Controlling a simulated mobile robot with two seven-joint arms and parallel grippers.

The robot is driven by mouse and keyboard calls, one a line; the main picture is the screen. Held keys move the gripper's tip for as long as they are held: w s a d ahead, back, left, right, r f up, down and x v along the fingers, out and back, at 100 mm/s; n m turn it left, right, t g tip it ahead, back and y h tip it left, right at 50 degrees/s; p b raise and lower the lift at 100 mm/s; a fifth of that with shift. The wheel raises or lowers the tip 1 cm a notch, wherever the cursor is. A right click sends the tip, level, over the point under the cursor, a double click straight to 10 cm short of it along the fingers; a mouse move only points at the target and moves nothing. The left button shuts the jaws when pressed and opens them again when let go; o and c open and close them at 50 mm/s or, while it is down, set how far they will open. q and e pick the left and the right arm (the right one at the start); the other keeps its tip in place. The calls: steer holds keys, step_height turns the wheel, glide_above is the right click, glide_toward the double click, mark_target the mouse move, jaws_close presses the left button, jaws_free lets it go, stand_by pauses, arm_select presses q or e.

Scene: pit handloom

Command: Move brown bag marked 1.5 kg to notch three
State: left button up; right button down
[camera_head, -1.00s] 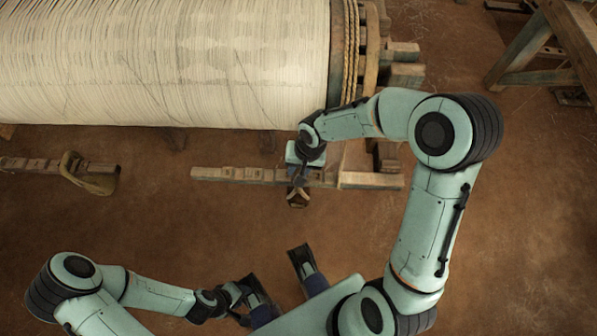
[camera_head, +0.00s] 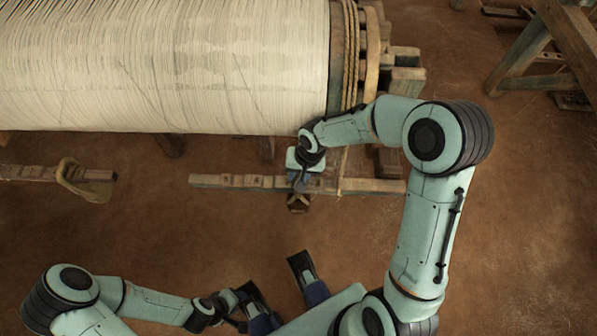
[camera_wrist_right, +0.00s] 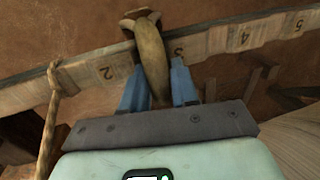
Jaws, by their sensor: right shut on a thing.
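My right gripper (camera_head: 299,183) is shut on the thick brown loop of a bag (camera_head: 299,203) at the notched beam (camera_head: 235,182). In the right wrist view, the blue fingers (camera_wrist_right: 157,88) stand on both sides of the loop (camera_wrist_right: 150,50). The loop crosses the beam (camera_wrist_right: 218,40) between the numbers 2 and 3, close beside the 3. I cannot tell whether it rests in a notch. The bag is mostly hidden and no weight mark is readable. My left gripper (camera_head: 238,308) is low in the head view, away from the beam; its jaws are unclear.
A rope (camera_head: 343,172) hangs over the beam right of my gripper; it also shows in the right wrist view (camera_wrist_right: 48,120). The large white thread roll (camera_head: 170,65) lies behind. Another beam with a tan loop (camera_head: 80,180) is at left. The floor in front is clear.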

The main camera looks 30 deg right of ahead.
arm_select(q)
steer(key=shift+f, duration=0.25)
arm_select(e)
steer(key=shift+w+f, duration=0.1)
steer(key=shift+f, duration=0.05)
stand_by(0.4)
steer(key=c, duration=0.8)
jaws_free()
steer(key=shift+s+f, duration=0.15)
steer(key=shift+s, duration=0.05)
arm_select(q)
steer(key=r+p, duration=0.1)
steer(key=s+r+p, duration=0.1)
steer(key=s+r, duration=0.1)
steer(key=shift+d+r+g+p, duration=0.1)
steer(key=shift+d+g+p, duration=0.2)
steer(key=shift+g+p, duration=0.1)
arm_select(e)
steer(key=r, duration=0.4)
steer(key=d+r, duration=0.1)
steer(key=r, duration=0.4)
steer(key=s+d+r, duration=0.1)
steer(key=r, duration=0.3)
steer(key=shift+d+r, duration=0.1)
steer(key=shift+r, duration=0.1)
arm_select(q)
steer(key=shift+s, duration=0.1)
